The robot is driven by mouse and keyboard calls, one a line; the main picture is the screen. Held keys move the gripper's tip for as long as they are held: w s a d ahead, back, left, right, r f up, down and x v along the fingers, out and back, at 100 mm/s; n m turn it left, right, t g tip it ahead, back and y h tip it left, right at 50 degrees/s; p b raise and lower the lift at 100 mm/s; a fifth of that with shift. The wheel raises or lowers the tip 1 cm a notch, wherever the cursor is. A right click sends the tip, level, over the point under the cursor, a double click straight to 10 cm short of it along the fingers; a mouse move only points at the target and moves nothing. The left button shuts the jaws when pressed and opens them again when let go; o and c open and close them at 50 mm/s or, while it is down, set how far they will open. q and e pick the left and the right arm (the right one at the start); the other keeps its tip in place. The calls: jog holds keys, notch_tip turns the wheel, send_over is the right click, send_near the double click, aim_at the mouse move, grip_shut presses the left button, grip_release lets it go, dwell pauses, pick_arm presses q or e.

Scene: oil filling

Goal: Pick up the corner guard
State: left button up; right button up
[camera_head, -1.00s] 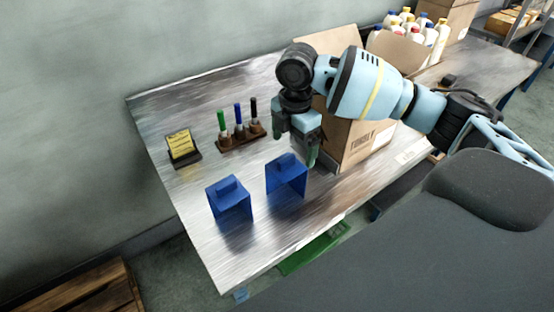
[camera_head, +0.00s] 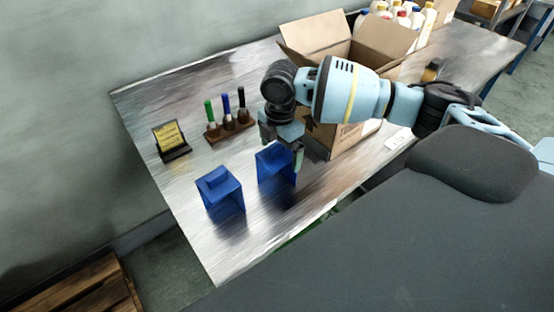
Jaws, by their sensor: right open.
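Two blue corner guards stand on the metal table, one at the left (camera_head: 221,193) and one at the right (camera_head: 275,170). My right gripper (camera_head: 281,158) points down at the right corner guard, with its fingers apart. One finger shows at the guard's right side; the other is near its upper left. The gripper hides part of the guard's top, and I cannot tell whether the fingers touch it. My left gripper is not in view.
An open cardboard box (camera_head: 318,140) stands just right of the gripper, partly behind my arm. A marker rack (camera_head: 230,131) and a yellow note holder (camera_head: 172,142) are behind the guards. White bottles (camera_head: 402,18) stand at the back right.

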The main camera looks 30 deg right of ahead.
jog(key=shift+f, duration=0.65)
jog(key=c, duration=1.1)
jog(key=shift+r, duration=0.2)
